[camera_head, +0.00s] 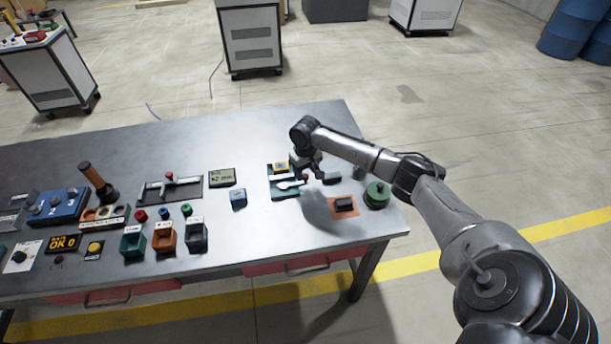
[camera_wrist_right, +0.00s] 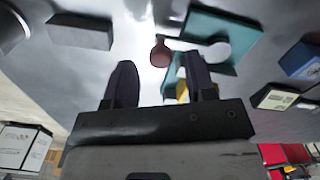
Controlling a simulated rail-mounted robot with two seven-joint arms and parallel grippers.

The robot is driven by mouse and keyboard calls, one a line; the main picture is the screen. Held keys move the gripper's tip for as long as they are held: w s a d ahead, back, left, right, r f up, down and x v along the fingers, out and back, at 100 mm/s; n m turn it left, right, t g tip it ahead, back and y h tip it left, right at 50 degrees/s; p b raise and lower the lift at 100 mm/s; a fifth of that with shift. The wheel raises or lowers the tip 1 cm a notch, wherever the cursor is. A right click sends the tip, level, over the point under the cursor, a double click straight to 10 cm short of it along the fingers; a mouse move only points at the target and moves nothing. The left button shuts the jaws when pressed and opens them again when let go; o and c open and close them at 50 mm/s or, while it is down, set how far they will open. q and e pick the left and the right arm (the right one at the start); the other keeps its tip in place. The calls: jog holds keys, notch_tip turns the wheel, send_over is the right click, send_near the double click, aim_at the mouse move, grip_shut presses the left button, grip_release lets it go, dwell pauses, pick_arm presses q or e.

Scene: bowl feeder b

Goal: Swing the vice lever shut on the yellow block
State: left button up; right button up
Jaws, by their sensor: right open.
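The teal vice (camera_head: 272,192) stands on the right half of the metal table, and its teal body also shows in the wrist view (camera_wrist_right: 205,24). The yellow block (camera_head: 281,167) sits at its far side, partly behind a finger in the wrist view (camera_wrist_right: 182,92). The pale lever (camera_head: 290,185) ends in a red knob (camera_head: 306,178), which also shows in the wrist view (camera_wrist_right: 160,53). My right gripper (camera_head: 313,174) is open and empty at the vice's right side. In the wrist view the knob appears between its fingertips, apart from both. My left gripper is out of view.
An orange pad with a dark block (camera_head: 344,205) and a green round part (camera_head: 377,194) lie to the right of the vice. A blue cube (camera_head: 238,199) and a display box (camera_head: 222,177) lie to its left. Bare table lies in front of the vice.

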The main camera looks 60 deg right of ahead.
jog(key=shift+f, duration=0.9)
